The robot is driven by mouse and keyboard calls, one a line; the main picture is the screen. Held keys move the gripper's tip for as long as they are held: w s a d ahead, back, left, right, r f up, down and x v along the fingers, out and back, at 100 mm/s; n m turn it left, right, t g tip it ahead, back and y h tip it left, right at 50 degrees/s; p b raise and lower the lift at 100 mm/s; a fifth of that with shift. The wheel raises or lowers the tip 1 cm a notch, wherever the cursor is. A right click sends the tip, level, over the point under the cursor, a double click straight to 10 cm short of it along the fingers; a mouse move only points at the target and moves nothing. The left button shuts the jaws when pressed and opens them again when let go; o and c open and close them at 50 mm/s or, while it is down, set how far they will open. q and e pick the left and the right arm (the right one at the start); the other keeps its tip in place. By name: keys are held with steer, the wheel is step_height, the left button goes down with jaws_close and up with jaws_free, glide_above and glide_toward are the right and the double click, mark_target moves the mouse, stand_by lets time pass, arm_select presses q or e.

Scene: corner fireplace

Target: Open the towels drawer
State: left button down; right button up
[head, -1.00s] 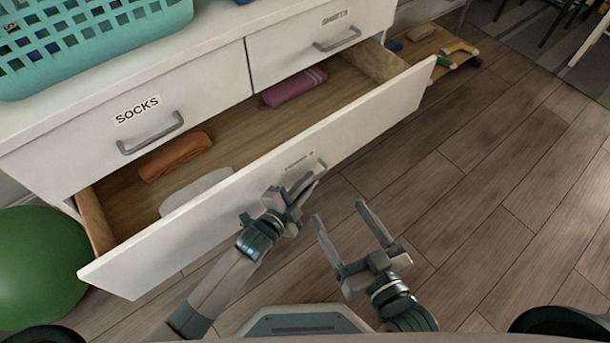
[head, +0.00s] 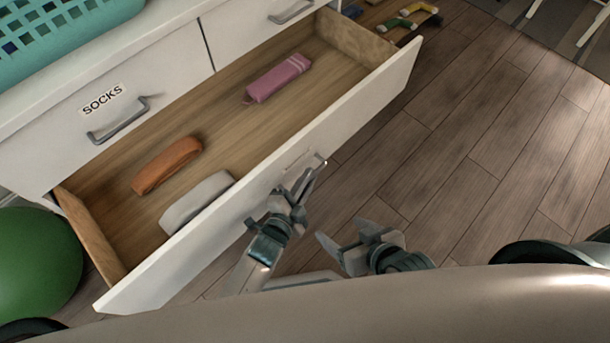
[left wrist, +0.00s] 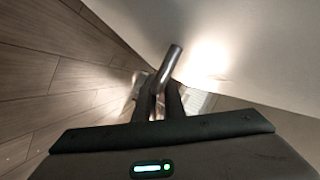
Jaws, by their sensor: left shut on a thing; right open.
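The wide lower drawer (head: 372,112) is pulled well out, and its white front stands clear of the dresser. Inside lie rolled cloths: an orange one (head: 167,166), a pale grey one (head: 192,204) and a pink one (head: 278,78). My left gripper (head: 303,182) is shut on the drawer's handle (head: 321,161) at the front panel. In the left wrist view the metal handle (left wrist: 171,66) sits at the fingertips. The label by the handle is too small to read. My right gripper (head: 342,231) is open and empty, in front of the drawer, right of the left gripper.
A SOCKS drawer (head: 155,75) and another upper drawer (head: 245,28) are closed above. A teal basket (head: 85,28) stands on the dresser top. A green ball (head: 38,262) is on the floor at left. Small items (head: 405,18) lie beyond the drawer. Floor at right (head: 500,150) is clear.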

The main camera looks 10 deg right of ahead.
arm_select(q)
steer(key=c, duration=1.8)
jaws_free()
steer(key=shift+c, duration=0.2)
steer(key=shift+s+a, duration=0.1)
steer(key=shift+s+a+r, duration=0.2)
steer(key=shift+s+a, duration=0.2)
steer(key=shift+s, duration=0.1)
steer(key=p+v, duration=0.2)
steer(key=v, duration=1.3)
steer(key=shift+s+r, duration=0.15)
steer(key=shift+s, duration=0.25)
arm_select(e)
steer(key=shift+s+d+f+g+h, duration=0.25)
steer(key=shift+s+d+g, duration=0.1)
steer(key=shift+d, duration=0.3)
steer(key=shift+s+d+f+g+h, duration=0.15)
steer(key=shift+s+d+f+g, duration=0.15)
steer(key=shift+d, duration=0.3)
arm_select(q)
steer(key=shift+a, duration=0.15)
arm_select(e)
steer(key=shift+s+r, duration=0.1)
